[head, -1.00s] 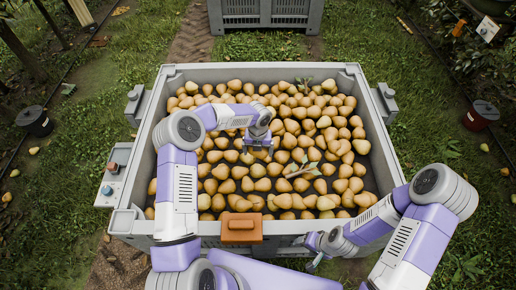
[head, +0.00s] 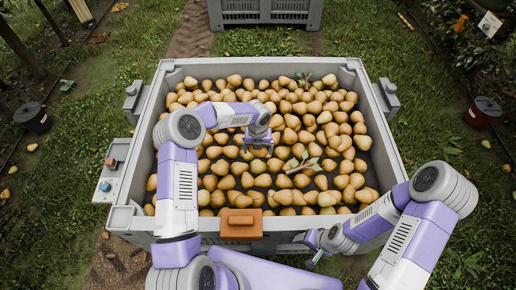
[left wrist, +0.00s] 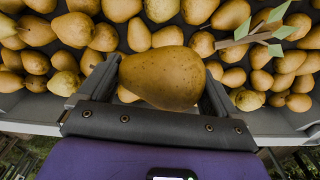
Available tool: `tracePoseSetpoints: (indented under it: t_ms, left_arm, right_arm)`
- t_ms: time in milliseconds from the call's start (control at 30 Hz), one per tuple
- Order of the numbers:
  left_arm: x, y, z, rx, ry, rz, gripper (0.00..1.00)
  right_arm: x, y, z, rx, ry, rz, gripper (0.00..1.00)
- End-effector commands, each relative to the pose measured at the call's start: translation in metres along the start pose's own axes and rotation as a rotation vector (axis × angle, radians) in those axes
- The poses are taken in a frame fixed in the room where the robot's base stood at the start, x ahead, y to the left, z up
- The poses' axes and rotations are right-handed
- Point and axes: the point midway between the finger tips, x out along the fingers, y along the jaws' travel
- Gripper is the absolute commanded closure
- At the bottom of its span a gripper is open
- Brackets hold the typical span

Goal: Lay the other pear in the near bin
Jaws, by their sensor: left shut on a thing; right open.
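My left gripper (head: 257,144) is shut on a yellow-brown pear. This pear (left wrist: 163,77) fills the middle of the left wrist view, lying sideways between the two fingers. In the head view the arm largely hides it. The gripper is above the pears inside the near bin (head: 262,65), a large grey crate holding many similar pears. I cannot tell whether the held pear touches those beneath it. My right gripper (head: 316,259) is open and empty, low by the near bin's front wall, right of centre.
A leafy twig (head: 302,165) lies on the pears, right of the left gripper; it also shows in the left wrist view (left wrist: 250,38). An orange block (head: 241,226) sits on the front rim. Another grey bin (head: 265,14) stands beyond, across grass. Dark buckets stand at both sides.

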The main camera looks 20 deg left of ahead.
Motion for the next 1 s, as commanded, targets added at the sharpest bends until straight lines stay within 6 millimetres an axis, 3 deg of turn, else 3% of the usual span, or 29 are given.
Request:
tracePoseSetpoints:
  t_ms: [1000]
  left_arm:
    - [0.049,0.0,0.0,0.0,-0.001,0.0,0.45]
  right_arm:
    - [0.029,0.011,-0.001,0.0,0.0,0.0,0.37]
